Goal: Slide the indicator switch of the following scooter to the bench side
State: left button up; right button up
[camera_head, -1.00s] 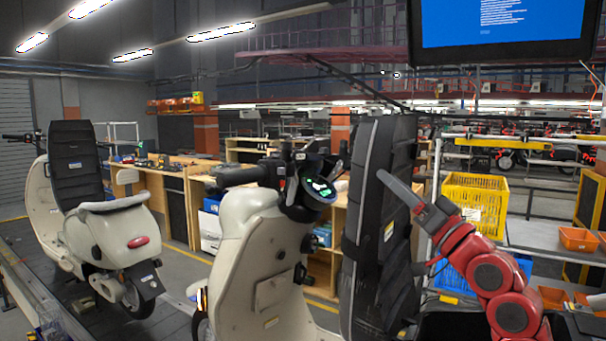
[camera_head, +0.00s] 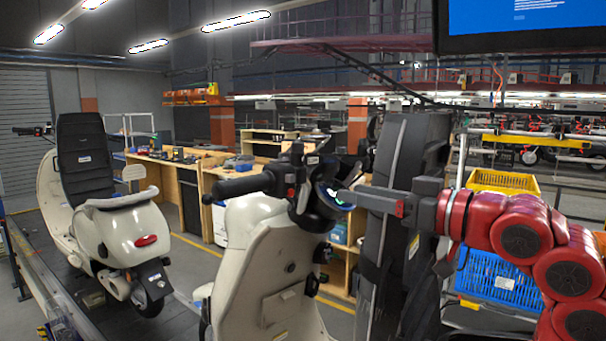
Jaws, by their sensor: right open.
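A cream scooter (camera_head: 262,255) stands close in the middle, with its black handlebar grip (camera_head: 240,187) pointing left. A dark switch housing (camera_head: 290,177) sits at the inner end of that grip. The indicator switch itself is too small to make out. A round dash display (camera_head: 335,195) is right of the housing. My right gripper (camera_head: 364,197) is open and points left, its fingertips just right of the display; I cannot tell if they touch it. A second cream scooter (camera_head: 120,230) stands at the left. My left gripper is not in view.
A tall black padded panel (camera_head: 418,150) stands behind my right gripper. Wooden workbenches (camera_head: 165,165) run behind the scooters. A yellow crate (camera_head: 503,181) and a blue crate (camera_head: 492,280) are at the right. The slat conveyor (camera_head: 90,300) lies under the scooters.

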aim_at(293, 180)
jog(key=p+x, duration=0.4)
jog(key=x, duration=0.8)
jog(key=shift+w+a+f+p, duration=0.1)
jog(key=shift+w+a+p, duration=0.1)
jog(key=shift+w+p, duration=0.2)
jog(key=shift+c, duration=0.3)
grip_shut()
